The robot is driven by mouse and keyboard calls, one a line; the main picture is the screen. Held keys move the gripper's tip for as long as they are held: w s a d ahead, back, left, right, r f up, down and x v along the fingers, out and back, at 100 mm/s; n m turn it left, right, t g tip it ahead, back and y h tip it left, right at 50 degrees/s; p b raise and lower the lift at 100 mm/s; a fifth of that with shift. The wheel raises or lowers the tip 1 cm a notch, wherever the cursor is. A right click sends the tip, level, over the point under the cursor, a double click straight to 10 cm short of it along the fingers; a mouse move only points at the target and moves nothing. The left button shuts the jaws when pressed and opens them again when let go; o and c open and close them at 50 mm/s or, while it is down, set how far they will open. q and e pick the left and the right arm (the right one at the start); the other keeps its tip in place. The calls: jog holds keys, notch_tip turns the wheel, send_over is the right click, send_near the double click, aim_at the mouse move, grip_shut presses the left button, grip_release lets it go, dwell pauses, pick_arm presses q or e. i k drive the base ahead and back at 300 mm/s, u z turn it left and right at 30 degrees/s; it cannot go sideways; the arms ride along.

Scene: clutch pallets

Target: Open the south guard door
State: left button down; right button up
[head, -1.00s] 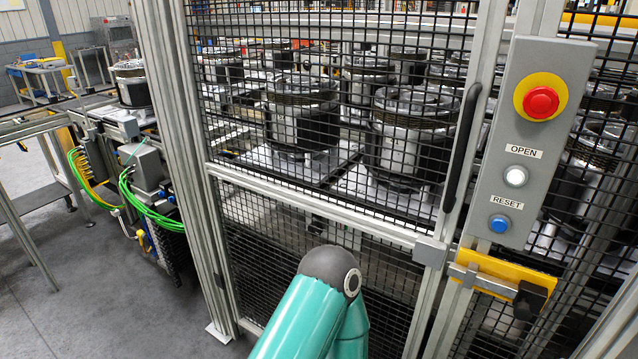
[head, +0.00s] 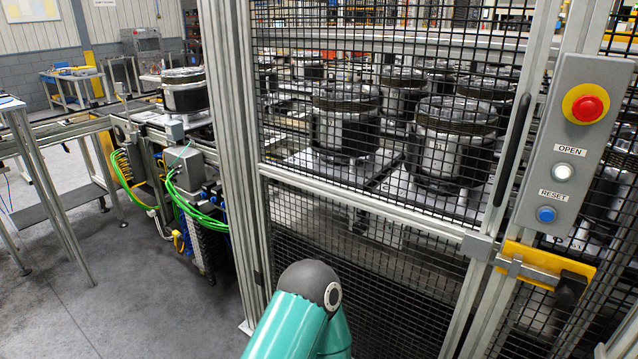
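The guard door (head: 370,215) is a black mesh panel in an aluminium frame, and it stands shut in the head view. Its black vertical handle (head: 512,150) is on the door's right edge. A grey control box (head: 575,145) on the post to the right has a red stop button (head: 590,108), a white OPEN button (head: 563,172) and a blue RESET button (head: 545,214). A yellow latch plate (head: 548,262) with a black knob (head: 571,287) sits below the box. A teal arm link of mine shows at the bottom centre. Neither gripper is in view.
Behind the mesh stand several black-and-silver clutch units (head: 345,122) on pallets. At left a conveyor (head: 130,125) carries another unit (head: 185,92), with green cables (head: 190,195) hanging below it. The grey floor (head: 110,290) at lower left is clear.

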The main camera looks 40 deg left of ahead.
aim_at(477, 243)
jog(key=z, duration=0.45)
jog(key=i, duration=0.2)
jog(key=u, duration=2.7)
jog(key=k, duration=0.5)
jog(key=z, duration=0.6)
jog(key=i, duration=0.7)
jog(key=z, duration=0.85)
